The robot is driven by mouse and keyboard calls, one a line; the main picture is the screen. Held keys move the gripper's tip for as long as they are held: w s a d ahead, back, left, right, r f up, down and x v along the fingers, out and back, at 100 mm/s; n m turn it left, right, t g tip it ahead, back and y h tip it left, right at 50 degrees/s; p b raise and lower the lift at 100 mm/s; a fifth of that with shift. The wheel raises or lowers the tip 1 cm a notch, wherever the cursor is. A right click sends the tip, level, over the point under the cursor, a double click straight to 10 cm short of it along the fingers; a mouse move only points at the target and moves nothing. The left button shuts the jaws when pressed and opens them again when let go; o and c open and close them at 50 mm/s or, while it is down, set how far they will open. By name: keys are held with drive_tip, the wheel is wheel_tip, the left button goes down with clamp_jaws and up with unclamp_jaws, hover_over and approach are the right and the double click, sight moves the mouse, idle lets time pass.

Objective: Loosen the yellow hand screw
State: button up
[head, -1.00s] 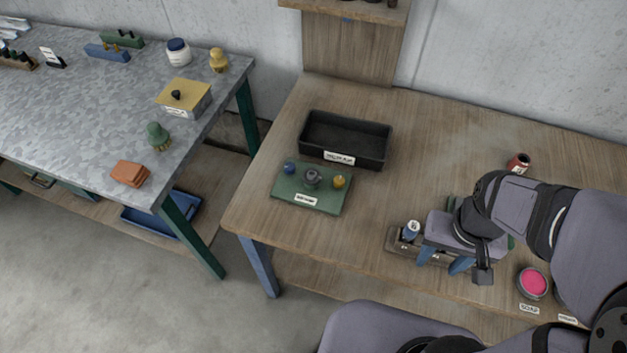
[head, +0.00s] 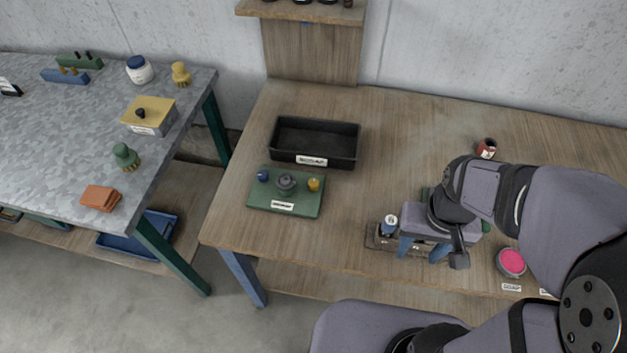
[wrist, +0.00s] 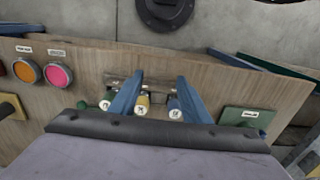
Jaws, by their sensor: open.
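A green board (head: 262,203) lies on the wooden table, left of my gripper. It carries a blue knob (head: 263,175), a grey knob (head: 286,183) and a yellow knob (head: 313,184), which looks like the yellow hand screw. The yellow one stands on the board's right side. In the wrist view, part of the green board (wrist: 236,117) shows at the right; I cannot make out the yellow screw there. My gripper (head: 424,250) is open and empty, pointing down over a small rack, well apart from the board. Its two blue fingers (wrist: 159,78) show in the wrist view.
The rack (head: 376,240) holds small labelled bottles (wrist: 143,103) near the fingers. A black bin (head: 316,150) stands behind the board. The table between board and rack is clear.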

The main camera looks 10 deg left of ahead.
drive_tip(key=w+a+m+b, duration=0.2)
drive_tip(key=w+a+m, duration=0.15)
drive_tip(key=w, duration=0.35)
drive_tip(key=m+b, duration=0.4)
drive_tip(key=m, duration=1)
approach(313, 182)
drive_tip(key=shift+s+d+f, duration=0.15)
drive_tip(key=shift+d+f, duration=0.25)
drive_tip(key=shift+d, duration=0.05)
drive_tip(key=shift+a+f+m, duration=0.1)
drive_tip(key=shift+a+m, duration=0.15)
drive_tip(key=shift+a, duration=0.25)
drive_tip(key=shift+f+p, duration=1)
drive_tip(key=shift+f, duration=2.65)
drive_tip(key=c, duration=1)
